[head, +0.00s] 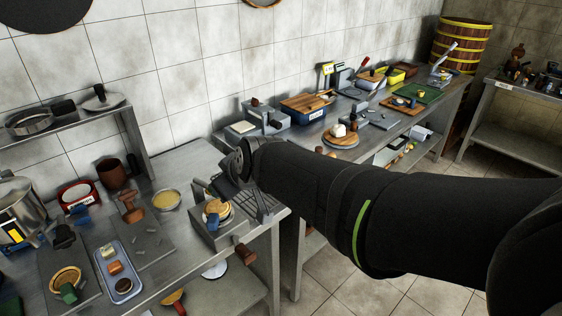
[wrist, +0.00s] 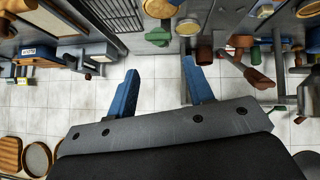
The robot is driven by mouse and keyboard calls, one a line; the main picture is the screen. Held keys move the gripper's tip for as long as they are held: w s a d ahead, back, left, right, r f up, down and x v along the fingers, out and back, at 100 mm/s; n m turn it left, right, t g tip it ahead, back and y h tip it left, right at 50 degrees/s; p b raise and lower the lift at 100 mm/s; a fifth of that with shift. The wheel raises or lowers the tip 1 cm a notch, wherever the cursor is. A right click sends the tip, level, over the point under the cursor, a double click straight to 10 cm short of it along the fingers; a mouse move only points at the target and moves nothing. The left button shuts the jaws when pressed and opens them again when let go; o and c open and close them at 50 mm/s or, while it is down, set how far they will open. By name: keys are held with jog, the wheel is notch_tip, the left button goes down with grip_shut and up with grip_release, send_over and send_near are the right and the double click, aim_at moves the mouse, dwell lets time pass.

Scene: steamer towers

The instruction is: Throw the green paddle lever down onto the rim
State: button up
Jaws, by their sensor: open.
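In the wrist view, the green paddle lever (wrist: 158,36) shows just beyond the gap between my fingertips, beside a round wooden-topped piece (wrist: 160,8). My gripper (wrist: 161,68) is open, with its two blue fingers wide apart and nothing between them. The lever looks clear of both fingers. In the head view, my arm reaches in from the right and its dark end hangs over the grey unit (head: 228,236) with a round wooden top (head: 217,208). There the fingers and the lever are hard to make out. I cannot tell whether the lever touches the rim.
A wire rack (head: 262,205) lies right of the unit. A bowl (head: 166,200) and a brown-handled press (head: 131,210) stand left of it. A blue tray (head: 118,272) and another round wooden piece with a green part (head: 68,292) are at lower left. A further bench is behind my arm.

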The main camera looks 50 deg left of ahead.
jog(key=v, duration=0.4)
jog(key=shift+d, duration=0.1)
jog(key=shift+a+r, duration=0.2)
jog(key=shift+a, duration=0.05)
jog(key=c, duration=0.6)
jog(key=w+a+r+m+g+h, duration=0.1)
jog(key=a, duration=0.2)
jog(key=w+a+r+m+h, duration=0.1)
jog(key=w+a+r, duration=0.1)
jog(key=w+a+r+g+h, duration=0.1)
jog(key=a, duration=0.2)
jog(key=shift+w+a+r+m+g+h, duration=0.25)
jog(key=shift+w+a+m+g+h, duration=0.05)
jog(key=shift+w+m, duration=0.1)
grip_shut()
jog(key=x, duration=0.4)
jog(key=d+x, duration=0.1)
jog(key=x, duration=0.2)
jog(key=d+f+x, duration=0.1)
jog(key=x, duration=0.3)
jog(key=shift+s+a+f, duration=0.2)
jog(key=shift+s+f, duration=0.05)
jog(key=shift+s+d+f, duration=0.15)
jog(key=shift+f, duration=0.45)
